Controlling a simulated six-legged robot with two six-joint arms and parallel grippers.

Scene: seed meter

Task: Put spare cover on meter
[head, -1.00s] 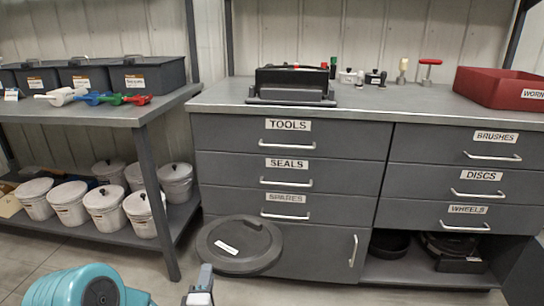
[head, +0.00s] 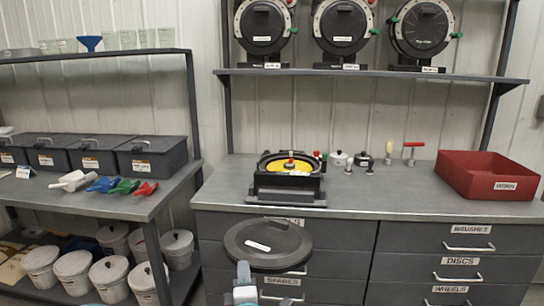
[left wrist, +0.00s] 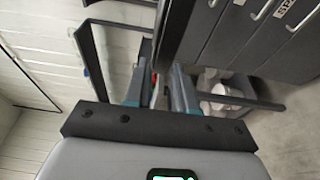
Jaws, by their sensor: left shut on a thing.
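The spare cover (head: 285,236) is a dark round disc with a small white label, held in front of the bench drawers and below the bench top in the head view. My left gripper (head: 245,280) is shut on its near edge. In the left wrist view the cover (left wrist: 176,30) shows edge-on, between the fingers of my left gripper (left wrist: 157,90). The meter (head: 287,198) is a black housing on the bench, its front part open at the top with a yellow disc inside. It stands beyond the cover, apart from it. My right gripper is out of view.
A red bin (head: 488,184) stands at the bench's right. Three covered meters (head: 342,27) sit on the upper shelf. The left bench (head: 135,203) holds dark boxes and scoops.

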